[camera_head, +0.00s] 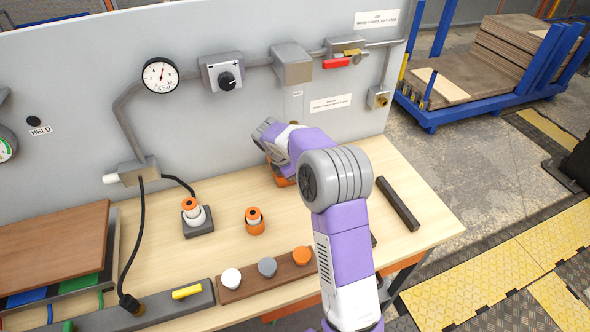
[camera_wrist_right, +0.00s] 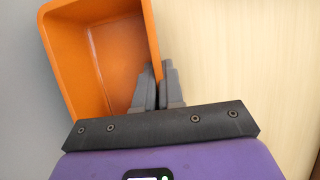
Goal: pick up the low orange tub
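The low orange tub (camera_wrist_right: 110,55) is open-topped and fills the upper left of the right wrist view. In the head view only small orange parts of the tub (camera_head: 282,180) show behind my right arm, near the back panel. My right gripper (camera_wrist_right: 158,85) is at the tub's near side wall, with one finger inside the tub and one outside. The fingers are close together, with the wall between them. The tub looks empty in the part I see. In the head view the fingertips are hidden by my wrist. My left gripper is not in view.
A white-and-orange piece stands in a dark base (camera_head: 199,222), with an orange cylinder (camera_head: 255,222) to its right. A brown strip (camera_head: 262,287) with three round caps lies in front. A dark bar (camera_head: 398,203) lies at right. The grey panel (camera_head: 230,130) rises behind.

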